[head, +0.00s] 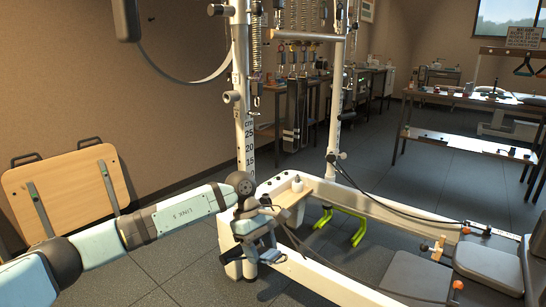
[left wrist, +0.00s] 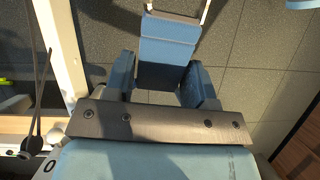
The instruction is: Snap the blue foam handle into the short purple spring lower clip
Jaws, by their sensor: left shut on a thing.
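My left gripper (head: 268,254) is low beside the foot of the tower's left upright in the head view. In the left wrist view its two blue fingers (left wrist: 160,84) are shut on the blue foam handle (left wrist: 168,48), which points away from the palm with a pale metal loop at its far end. In the head view I cannot clearly tell the handle from the gripper. A spring (head: 257,50) hangs along the left upright, with a small clip (head: 257,98) at its lower end; I cannot tell its colour. The handle is well below that clip. My right gripper is not in view.
The white upright (head: 248,130) with a printed scale stands close behind my left gripper. The reformer's long white rail (head: 390,205) runs right. A wooden board (head: 68,192) leans at the left wall. A shelf table (head: 470,148) stands at back right. Dark floor is open between.

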